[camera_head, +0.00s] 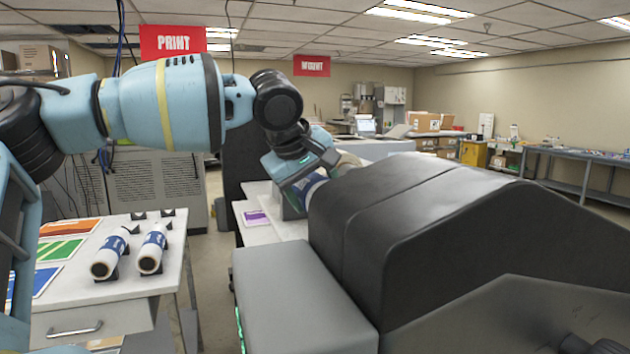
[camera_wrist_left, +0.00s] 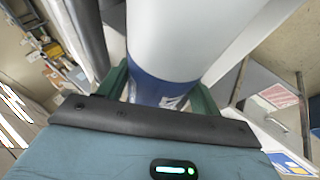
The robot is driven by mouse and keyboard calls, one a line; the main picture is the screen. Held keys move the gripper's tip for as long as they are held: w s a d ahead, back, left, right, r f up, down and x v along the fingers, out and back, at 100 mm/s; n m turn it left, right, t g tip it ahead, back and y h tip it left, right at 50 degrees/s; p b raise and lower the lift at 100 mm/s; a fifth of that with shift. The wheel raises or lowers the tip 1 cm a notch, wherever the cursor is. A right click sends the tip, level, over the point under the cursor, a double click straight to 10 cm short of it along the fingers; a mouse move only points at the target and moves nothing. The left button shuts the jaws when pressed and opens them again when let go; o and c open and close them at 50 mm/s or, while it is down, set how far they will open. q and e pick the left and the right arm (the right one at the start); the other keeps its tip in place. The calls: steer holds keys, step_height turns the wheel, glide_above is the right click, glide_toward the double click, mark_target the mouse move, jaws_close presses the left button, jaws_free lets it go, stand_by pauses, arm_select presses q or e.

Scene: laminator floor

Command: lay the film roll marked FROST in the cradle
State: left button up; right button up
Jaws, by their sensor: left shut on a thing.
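My left gripper (camera_head: 312,184) is shut on a film roll beyond the dark machine cover. The roll's blue band (camera_head: 308,190) shows beside the gripper; the cover hides part of it. In the left wrist view, the white film roll (camera_wrist_left: 190,35) with its blue band (camera_wrist_left: 155,90) lies between the green fingers. White print on the band is only partly visible, and I cannot read it. Two other white rolls with blue bands, one at left (camera_head: 106,257) and one at right (camera_head: 152,248), rest on black supports. I cannot clearly make out the cradle. My right gripper is not in view.
A large black and grey machine (camera_head: 430,220) fills the centre and right. The white table (camera_head: 130,285) at left holds coloured sheets (camera_head: 62,250). A pale table (camera_head: 285,228) with a purple card (camera_head: 255,218) stands behind the machine. Floor shows between the tables.

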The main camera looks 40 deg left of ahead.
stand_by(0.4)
arm_select(q)
steer(key=o, duration=1.3)
steer(key=shift+o, duration=0.4)
steer(key=shift+f, duration=0.1)
steer(key=shift+f, duration=0.1)
steer(key=v, duration=0.7)
steer(key=shift+s+d+r, duration=0.1)
steer(key=shift+s+r, duration=0.15)
steer(key=shift+r, duration=0.15)
